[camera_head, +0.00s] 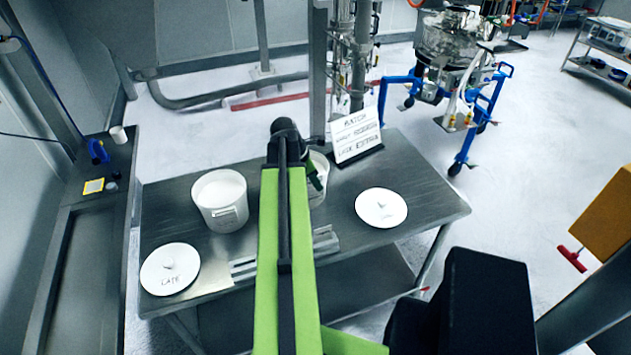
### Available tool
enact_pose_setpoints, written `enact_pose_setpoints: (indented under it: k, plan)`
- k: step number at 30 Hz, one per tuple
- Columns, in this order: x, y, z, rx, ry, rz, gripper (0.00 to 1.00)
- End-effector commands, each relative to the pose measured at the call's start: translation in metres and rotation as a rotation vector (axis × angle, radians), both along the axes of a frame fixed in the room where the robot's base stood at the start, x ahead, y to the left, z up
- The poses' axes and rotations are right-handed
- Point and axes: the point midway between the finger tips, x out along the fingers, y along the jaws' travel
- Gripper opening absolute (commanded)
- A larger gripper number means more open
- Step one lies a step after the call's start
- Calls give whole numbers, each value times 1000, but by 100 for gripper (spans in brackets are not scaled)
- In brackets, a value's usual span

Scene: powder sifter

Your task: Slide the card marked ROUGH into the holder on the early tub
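Two white tubs stand on the metal table: the left tub (221,203) is open, with white contents and a small holder-like fitting (227,214) on its front. The right tub (319,178) is partly hidden behind my arm. A lid marked LATE (168,271) lies at the left; another lid (381,208), its mark too small to read, lies at the right. My gripper (313,178) is near the right tub, mostly hidden by my green arm. I cannot tell whether it is open or holds anything. No card marked ROUGH can be made out.
A slotted metal strip (326,240) lies near the front, crossed by my arm. A side bench (118,170) is at the left. The table's right end is clear.

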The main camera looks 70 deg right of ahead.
Motion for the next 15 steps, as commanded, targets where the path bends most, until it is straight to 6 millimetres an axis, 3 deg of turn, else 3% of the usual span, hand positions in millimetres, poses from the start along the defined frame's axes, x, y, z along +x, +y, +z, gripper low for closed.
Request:
enact_pose_setpoints:
  k: [9,15]
  plan:
    - [1,0,3,-1,-1,1,29]
    - [9,7,37,-1,-1,3,29]
